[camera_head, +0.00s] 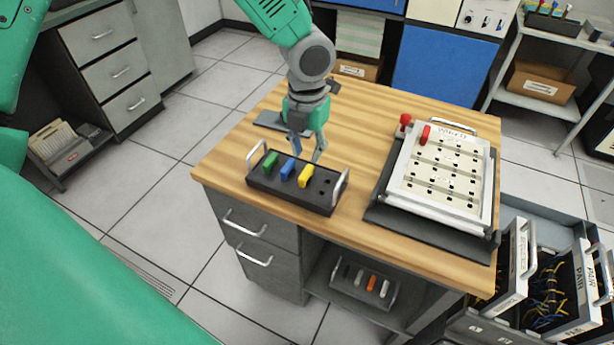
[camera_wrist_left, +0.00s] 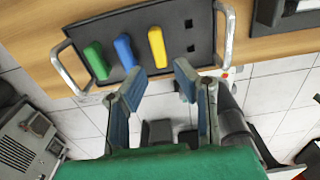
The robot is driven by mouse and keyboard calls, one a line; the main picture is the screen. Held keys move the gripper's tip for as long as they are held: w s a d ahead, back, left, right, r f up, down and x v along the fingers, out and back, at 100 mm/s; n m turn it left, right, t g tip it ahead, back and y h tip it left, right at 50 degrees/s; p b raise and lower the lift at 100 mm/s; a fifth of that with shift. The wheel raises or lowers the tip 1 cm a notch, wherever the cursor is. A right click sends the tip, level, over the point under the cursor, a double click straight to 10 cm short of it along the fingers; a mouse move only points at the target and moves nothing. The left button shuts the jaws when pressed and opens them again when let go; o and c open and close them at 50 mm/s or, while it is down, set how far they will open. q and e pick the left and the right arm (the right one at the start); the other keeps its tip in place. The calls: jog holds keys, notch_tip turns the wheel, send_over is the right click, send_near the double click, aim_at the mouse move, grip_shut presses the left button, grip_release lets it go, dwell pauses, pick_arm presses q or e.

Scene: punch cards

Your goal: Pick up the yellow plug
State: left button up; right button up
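The yellow plug (camera_head: 305,175) stands in a dark tray (camera_head: 262,181) with two metal handles, on the wooden table. It is to the right of a blue plug (camera_head: 287,168) and a green plug (camera_head: 270,162). My left gripper (camera_head: 308,150) is above and just behind the tray, fingers pointing down, open and empty. In the left wrist view, the yellow plug (camera_wrist_left: 157,47) lies ahead of the gap between the open fingertips (camera_wrist_left: 158,72), apart from them. My right gripper does not show.
A punch card board (camera_head: 440,178) with red plugs (camera_head: 425,134) lies on the table's right side. Two empty sockets (camera_wrist_left: 190,47) are beside the yellow plug. Another tray of plugs (camera_head: 365,285) sits on the shelf below. Bare wood (camera_head: 365,125) separates tray and board.

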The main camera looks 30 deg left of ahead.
aim_at(306, 171)
pick_arm(q)
notch_tip(306, 171, down, 7)
jog(key=shift+a+f+b, duration=0.1)
jog(key=shift+b, duration=0.25)
grip_shut()
